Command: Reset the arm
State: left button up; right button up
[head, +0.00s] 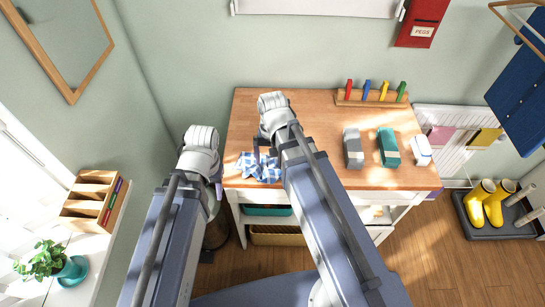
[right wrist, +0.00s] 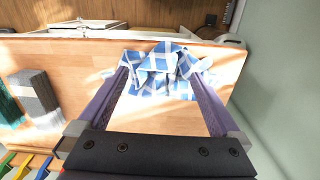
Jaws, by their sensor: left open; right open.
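A blue-and-white checked cloth (head: 258,168) lies crumpled at the left front of the wooden table (head: 310,150). My right gripper (head: 264,150) is partly hidden by its arm, right by the cloth. In the right wrist view the cloth (right wrist: 160,72) shows between and beyond the open purple fingers of my right gripper (right wrist: 160,85); I cannot tell whether they touch it. My left gripper (head: 217,188) is mostly hidden behind its own wrist, just off the table's left edge. Only a bit of purple finger shows. It is open.
Grey (head: 353,148) and teal (head: 388,147) folded stacks and a white item (head: 420,150) stand on the table's right half. A rack of coloured pegs (head: 372,97) stands at the back. A wooden organiser (head: 95,202) and a plant (head: 45,260) are at the left.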

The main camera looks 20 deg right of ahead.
jog(key=s+a+f+n+h+b, duration=0.1)
jog(key=s+a+f+n+b, duration=0.2)
jog(key=s+a+n, duration=0.4)
jog(key=shift+a+f, duration=0.2)
jog(key=shift+a, duration=0.4)
jog(key=shift+s, duration=0.1)
jog(key=shift+c, duration=0.2)
